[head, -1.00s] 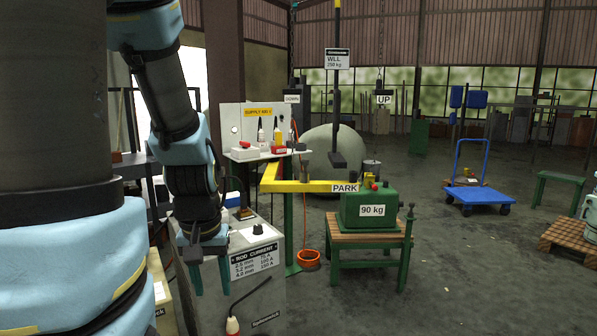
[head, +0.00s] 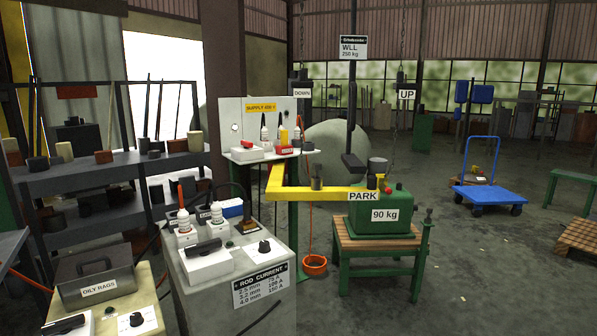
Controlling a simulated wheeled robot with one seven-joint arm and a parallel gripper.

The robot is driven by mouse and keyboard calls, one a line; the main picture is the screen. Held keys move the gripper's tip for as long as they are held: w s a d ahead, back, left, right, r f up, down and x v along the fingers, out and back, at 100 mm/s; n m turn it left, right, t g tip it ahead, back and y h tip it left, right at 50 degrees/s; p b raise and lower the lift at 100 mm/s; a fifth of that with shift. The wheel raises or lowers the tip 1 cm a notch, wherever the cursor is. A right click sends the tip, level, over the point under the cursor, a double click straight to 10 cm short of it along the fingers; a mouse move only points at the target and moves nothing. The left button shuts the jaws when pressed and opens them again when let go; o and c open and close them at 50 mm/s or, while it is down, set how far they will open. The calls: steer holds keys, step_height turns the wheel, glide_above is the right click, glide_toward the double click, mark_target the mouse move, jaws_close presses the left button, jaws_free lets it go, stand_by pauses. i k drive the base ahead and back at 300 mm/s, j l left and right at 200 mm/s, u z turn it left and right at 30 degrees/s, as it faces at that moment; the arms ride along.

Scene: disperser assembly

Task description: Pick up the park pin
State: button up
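A yellow beam (head: 305,194) carries a white PARK label (head: 363,196) at its right end, over the front of a green 90 kg block (head: 400,214). A dark upright cylinder (head: 317,184) stands on the beam left of the label. A small yellow piece with a red part (head: 381,183) sits on top of the block, just right of the beam's end. A dark pin-like top (head: 428,215) shows on the green post beside the block. I cannot tell which of these is the park pin. My gripper is out of view.
The block rests on a slatted green table (head: 378,243). A grey ROD CURRENT cabinet (head: 205,265) and an OILY RAGS box (head: 98,280) stand front left. A dark hanging bar (head: 352,120) comes down behind the beam.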

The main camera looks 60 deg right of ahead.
mark_target(316, 167)
steer(key=l+u, duration=0.1)
steer(key=l, duration=0.35)
steer(key=k+l+u, duration=0.1)
steer(key=l, duration=0.35)
steer(key=k+l+u, duration=0.1)
steer(key=l, duration=0.35)
steer(key=k+l+u, duration=0.1)
steer(key=l, duration=0.35)
steer(key=k+l+u, duration=0.1)
steer(key=l, duration=0.3)
steer(key=k, duration=0.1)
